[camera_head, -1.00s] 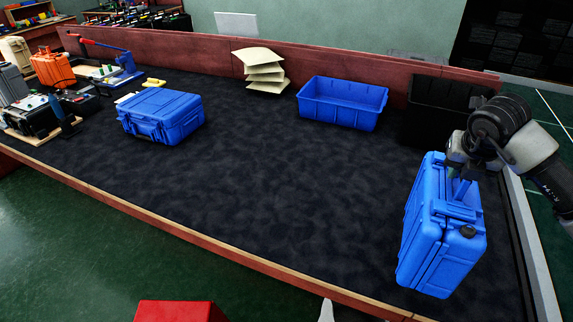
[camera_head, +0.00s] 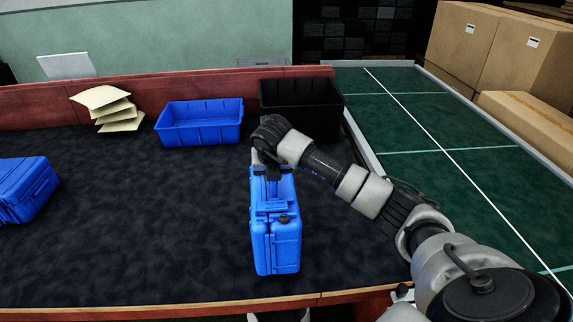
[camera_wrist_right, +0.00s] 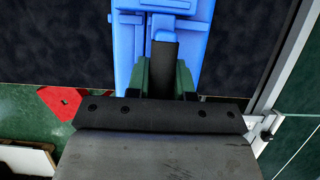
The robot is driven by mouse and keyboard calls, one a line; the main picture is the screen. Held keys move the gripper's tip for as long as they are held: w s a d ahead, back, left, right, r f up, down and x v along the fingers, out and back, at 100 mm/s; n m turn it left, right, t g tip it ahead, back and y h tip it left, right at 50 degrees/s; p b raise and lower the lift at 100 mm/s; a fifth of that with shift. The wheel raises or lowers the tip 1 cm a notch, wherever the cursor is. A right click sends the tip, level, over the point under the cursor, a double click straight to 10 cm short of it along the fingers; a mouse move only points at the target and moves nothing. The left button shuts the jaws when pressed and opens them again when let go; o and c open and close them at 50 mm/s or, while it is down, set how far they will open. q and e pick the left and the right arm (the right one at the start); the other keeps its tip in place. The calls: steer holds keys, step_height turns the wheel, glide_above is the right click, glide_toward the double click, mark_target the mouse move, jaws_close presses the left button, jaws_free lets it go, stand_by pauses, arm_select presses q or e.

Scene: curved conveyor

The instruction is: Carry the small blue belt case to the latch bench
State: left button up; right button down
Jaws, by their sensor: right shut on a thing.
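A blue case (camera_head: 275,225) stands upright on its narrow side on the dark bench top (camera_head: 130,250), near the front edge in the head view. My right gripper (camera_head: 268,172) is at its top, shut on the handle. I cannot tell whether the case touches the surface. A second blue case (camera_head: 25,190) lies flat at the left edge of the head view. My left gripper is not in view.
A blue open bin (camera_head: 200,135) and a black bin (camera_head: 300,120) stand at the back, with stacked cream pads (camera_head: 108,125) to their left. A green lined surface (camera_head: 430,130) and cardboard boxes (camera_head: 520,60) are right. The dark top between the cases is clear.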

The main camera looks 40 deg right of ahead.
steer(key=shift+w+a+f, duration=0.1)
steer(key=shift+w+f, duration=0.1)
steer(key=shift+w, duration=0.05)
step_height(320, 180, down, 3)
steer(key=shift+r+p, duration=0.1)
steer(key=shift+p, duration=0.7)
steer(key=shift+f, duration=0.4)
steer(key=c, duration=1.4)
jaws_free()
steer(key=shift+s+f, duration=0.1)
steer(key=shift+f, duration=0.05)
steer(key=o, duration=0.4)
steer(key=b+v, duration=0.2)
steer(key=v, duration=1)
steer(key=shift+a, duration=0.15)
